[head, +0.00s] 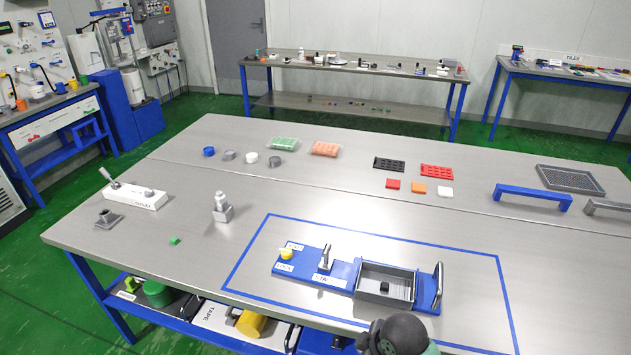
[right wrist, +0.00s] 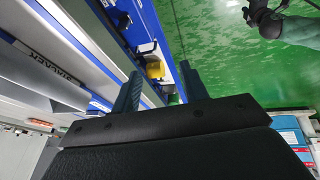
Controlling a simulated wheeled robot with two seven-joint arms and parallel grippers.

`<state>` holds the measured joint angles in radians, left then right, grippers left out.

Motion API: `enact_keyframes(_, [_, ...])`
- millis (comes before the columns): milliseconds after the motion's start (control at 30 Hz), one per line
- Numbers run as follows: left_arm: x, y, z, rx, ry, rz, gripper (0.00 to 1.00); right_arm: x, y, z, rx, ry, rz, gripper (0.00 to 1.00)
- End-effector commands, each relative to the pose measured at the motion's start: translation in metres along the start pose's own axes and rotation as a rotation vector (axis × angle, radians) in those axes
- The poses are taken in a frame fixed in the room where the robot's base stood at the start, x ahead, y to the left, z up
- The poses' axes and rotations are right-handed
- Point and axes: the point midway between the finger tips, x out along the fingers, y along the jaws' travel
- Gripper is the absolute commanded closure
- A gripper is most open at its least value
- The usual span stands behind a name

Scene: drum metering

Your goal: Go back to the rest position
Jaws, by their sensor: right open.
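My right gripper (right wrist: 160,72) shows in the right wrist view with its two dark fingers apart and nothing between them. It is beside the blue edge and lower shelf of a table, with the green floor on the other side. In the head view a dark rounded part of my own arm shows at the bottom edge, in front of the blue fixture (head: 343,272); no gripper fingers show there. My left gripper is not seen; only a dark arm part of mine shows at the top right of the right wrist view.
The grey worktable (head: 330,200) fills the head view. The fixture with a grey tray (head: 385,282) lies inside a blue tape outline. A blue handle (head: 532,197) stands at the right. A yellow item (right wrist: 155,68) sits on the lower shelf close to my right fingers.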

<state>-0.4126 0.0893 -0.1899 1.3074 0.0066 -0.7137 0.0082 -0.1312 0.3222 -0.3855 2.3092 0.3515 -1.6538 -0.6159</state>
Motion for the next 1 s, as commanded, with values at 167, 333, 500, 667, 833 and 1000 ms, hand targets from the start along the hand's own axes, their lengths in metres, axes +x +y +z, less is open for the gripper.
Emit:
enact_keyframes(167, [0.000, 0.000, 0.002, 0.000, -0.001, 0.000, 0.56, -0.004, -0.026, 0.033, 0.272, -0.020, 0.038, 0.56])
enact_keyframes(333, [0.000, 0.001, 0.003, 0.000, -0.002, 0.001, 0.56, -0.011, -0.049, 0.068, 0.525, -0.054, 0.086, 0.56])
enact_keyframes(500, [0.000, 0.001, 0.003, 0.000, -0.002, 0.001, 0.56, -0.019, -0.064, 0.095, 0.696, -0.084, 0.128, 0.56])
enact_keyframes(667, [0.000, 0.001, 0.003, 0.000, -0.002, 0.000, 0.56, -0.025, -0.075, 0.114, 0.806, -0.106, 0.159, 0.56])
enact_keyframes(833, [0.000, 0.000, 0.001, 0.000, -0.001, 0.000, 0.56, -0.031, -0.084, 0.130, 0.896, -0.126, 0.186, 0.56])
enact_keyframes(1000, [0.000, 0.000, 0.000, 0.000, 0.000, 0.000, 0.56, -0.036, -0.093, 0.143, 0.968, -0.145, 0.210, 0.56])
